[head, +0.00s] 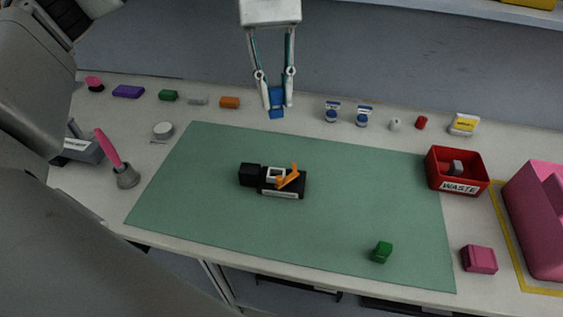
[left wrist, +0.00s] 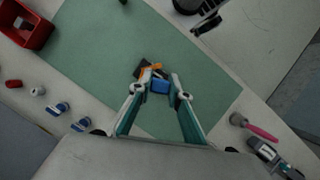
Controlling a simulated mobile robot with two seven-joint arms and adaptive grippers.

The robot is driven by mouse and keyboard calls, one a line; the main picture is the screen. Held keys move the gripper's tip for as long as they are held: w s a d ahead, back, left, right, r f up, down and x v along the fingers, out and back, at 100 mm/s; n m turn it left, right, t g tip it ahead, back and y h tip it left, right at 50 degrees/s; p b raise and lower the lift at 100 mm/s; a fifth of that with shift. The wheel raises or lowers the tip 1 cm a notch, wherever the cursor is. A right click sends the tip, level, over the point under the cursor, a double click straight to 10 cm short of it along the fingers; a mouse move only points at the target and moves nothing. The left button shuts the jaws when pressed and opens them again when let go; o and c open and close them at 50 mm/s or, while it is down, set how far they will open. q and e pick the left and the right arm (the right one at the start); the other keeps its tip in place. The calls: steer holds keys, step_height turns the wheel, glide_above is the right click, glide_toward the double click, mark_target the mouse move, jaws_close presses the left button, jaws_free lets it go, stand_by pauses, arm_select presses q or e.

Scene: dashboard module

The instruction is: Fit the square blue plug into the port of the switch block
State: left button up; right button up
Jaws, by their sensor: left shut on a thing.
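The square blue plug (head: 276,103) is held between the fingertips of my left gripper (head: 277,107), which points down beyond the far edge of the green mat. It also shows in the left wrist view as a blue block (left wrist: 160,87) between the two fingers of the gripper (left wrist: 160,80). The black switch block (head: 286,186) lies on the mat with an orange lever and a pale square opening on top. It is nearer the front than the plug, and apart from it. In the left wrist view the plug and fingers partly hide the block (left wrist: 143,63). My right gripper is not in view.
The green mat (head: 220,210) is mostly clear, with a green piece (head: 381,252) near its front right. A red waste bin (head: 437,180) stands at the right beside a pink box (head: 540,215). Several small items, including an orange block (head: 229,102), line the back edge.

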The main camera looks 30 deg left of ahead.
arm_select(q)
step_height(320, 180, down, 14)
steer(key=b, duration=0.1)
steer(key=shift+s, duration=0.15)
step_height(320, 180, down, 4)
steer(key=shift+f, duration=0.1)
jaws_close()
steer(key=shift+s+f, duration=0.15)
steer(key=shift+f, duration=0.05)
steer(key=o, duration=0.9)
jaws_free()
steer(key=shift+a+f, duration=0.1)
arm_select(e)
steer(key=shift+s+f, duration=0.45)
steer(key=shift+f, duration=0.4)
arm_select(q)
steer(key=shift+w+r, duration=0.2)
steer(key=shift+r, duration=0.1)
